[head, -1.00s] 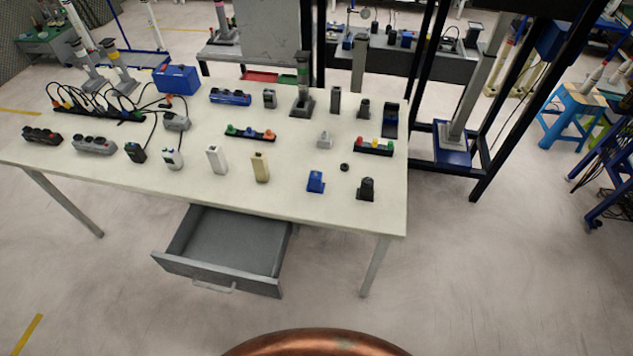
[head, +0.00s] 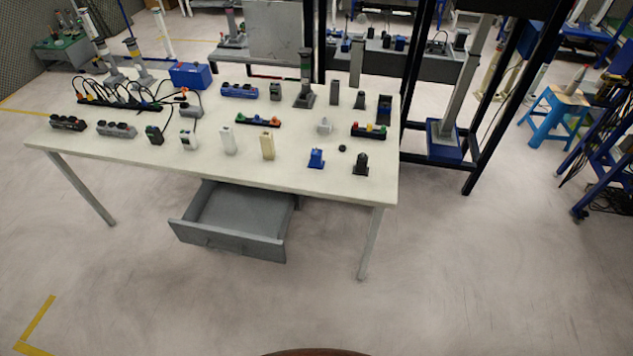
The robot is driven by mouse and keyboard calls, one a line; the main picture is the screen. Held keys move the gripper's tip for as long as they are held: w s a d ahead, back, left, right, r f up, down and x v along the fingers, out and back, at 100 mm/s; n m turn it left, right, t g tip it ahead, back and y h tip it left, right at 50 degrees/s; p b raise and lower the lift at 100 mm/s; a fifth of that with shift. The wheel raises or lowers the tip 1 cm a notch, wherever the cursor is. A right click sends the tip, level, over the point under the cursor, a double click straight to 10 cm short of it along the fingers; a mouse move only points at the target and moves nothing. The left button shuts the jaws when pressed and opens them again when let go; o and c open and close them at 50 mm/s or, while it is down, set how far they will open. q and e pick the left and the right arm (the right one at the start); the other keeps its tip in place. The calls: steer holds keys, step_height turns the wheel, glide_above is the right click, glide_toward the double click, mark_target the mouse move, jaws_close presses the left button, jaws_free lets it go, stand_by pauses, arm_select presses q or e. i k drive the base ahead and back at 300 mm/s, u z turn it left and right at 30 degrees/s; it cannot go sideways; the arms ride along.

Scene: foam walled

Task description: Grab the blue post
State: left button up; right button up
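The blue post (head: 316,158) is a small upright blue piece near the front edge of the white table (head: 200,162), right of the middle. It stands apart from the things around it. A small black round piece (head: 342,148) and a dark post (head: 360,164) are to its right. Neither of my grippers shows in the head view.
A cream block (head: 267,146) and a white block (head: 227,140) stand left of the blue post. A grey drawer (head: 232,240) hangs open under the table front. A black frame (head: 484,130) stands right of the table. The floor in front is clear.

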mark_target(315, 161)
steer(key=u, duration=0.1)
steer(key=k, duration=0.4)
steer(key=z, duration=0.65)
steer(key=i, duration=0.75)
steer(key=u, duration=0.55)
steer(key=i, duration=0.65)
steer(key=u, duration=0.65)
